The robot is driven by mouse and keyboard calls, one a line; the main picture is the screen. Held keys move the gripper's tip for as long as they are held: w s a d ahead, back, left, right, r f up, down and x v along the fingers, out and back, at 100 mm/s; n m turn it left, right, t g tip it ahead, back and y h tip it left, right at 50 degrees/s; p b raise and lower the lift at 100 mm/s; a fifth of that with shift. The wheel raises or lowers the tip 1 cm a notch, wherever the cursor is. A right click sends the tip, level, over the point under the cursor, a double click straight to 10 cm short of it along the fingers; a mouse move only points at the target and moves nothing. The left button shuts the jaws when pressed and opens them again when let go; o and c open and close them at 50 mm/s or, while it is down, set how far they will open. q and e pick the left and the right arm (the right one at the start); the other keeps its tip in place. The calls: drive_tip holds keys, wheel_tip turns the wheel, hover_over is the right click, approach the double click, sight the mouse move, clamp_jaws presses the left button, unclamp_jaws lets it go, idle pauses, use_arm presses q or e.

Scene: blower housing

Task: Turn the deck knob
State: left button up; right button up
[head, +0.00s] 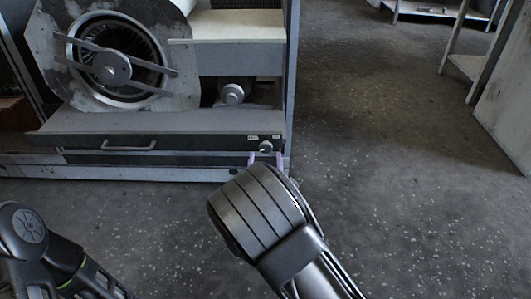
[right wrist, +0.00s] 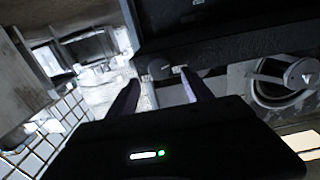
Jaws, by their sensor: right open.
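The deck knob (head: 265,146) is a small round grey knob at the right end of the dark deck front, below two small pale labels. In the right wrist view a small round shape that looks like the knob (right wrist: 158,69) shows just beyond the fingertips. My right gripper (head: 265,157) is open, its two pale purple fingers apart just below and in front of the knob. In the right wrist view the fingers of this gripper (right wrist: 158,82) are spread with nothing between them. Whether a finger touches the knob I cannot tell. My left gripper is out of view.
The blower housing (head: 180,75) with its round fan inlet (head: 112,68) stands above the deck. A bar handle (head: 128,146) is on the deck front, left of the knob. Open speckled floor (head: 390,150) lies to the right. Shelving (head: 470,65) stands at the upper right.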

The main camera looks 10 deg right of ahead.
sight(266, 148)
drive_tip(key=shift+b+x, duration=0.65)
drive_tip(key=shift+x, duration=1.7)
drive_tip(key=shift+c, duration=0.3)
clamp_jaws()
